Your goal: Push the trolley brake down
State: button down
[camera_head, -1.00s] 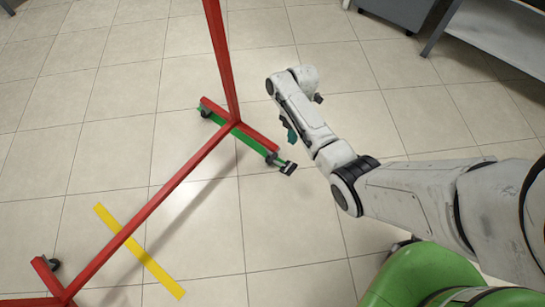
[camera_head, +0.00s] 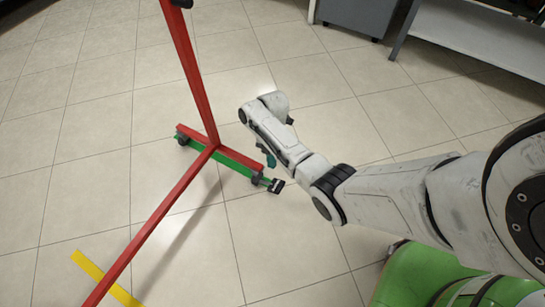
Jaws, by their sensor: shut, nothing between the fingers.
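The trolley is a red metal frame (camera_head: 193,80) with a long red rail and a short cross foot on casters. A small black brake pedal (camera_head: 276,185) sticks out at the right end of the foot, beside a caster (camera_head: 257,179). My gripper (camera_head: 270,161), with teal fingers, hangs below the end of my white arm. It is shut and empty. In the picture it is just above the pedal; I cannot tell the exact height gap. The pedal is in plain view, and my arm partly hides the gripper.
A green strip (camera_head: 207,171) runs along the foot. A yellow strip (camera_head: 92,266) lies on the tiled floor under the rail. A grey cabinet (camera_head: 358,14) and a metal table (camera_head: 465,38) stand at the back. The floor around the foot is mostly clear.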

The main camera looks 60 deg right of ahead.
aim_at(276, 186)
jog(key=b+x, duration=0.1)
jog(key=x, duration=0.1)
jog(key=b+x, duration=0.1)
jog(key=x, duration=0.2)
jog(key=d+b+x, duration=0.1)
jog(key=x, duration=0.1)
jog(key=shift+s+a+f+b, duration=0.2)
jog(key=shift+s+f+b, duration=0.15)
jog(key=shift+f+b, duration=0.1)
jog(key=shift+s+f, duration=0.35)
jog(key=shift+f, duration=0.2)
jog(key=shift+s, duration=0.1)
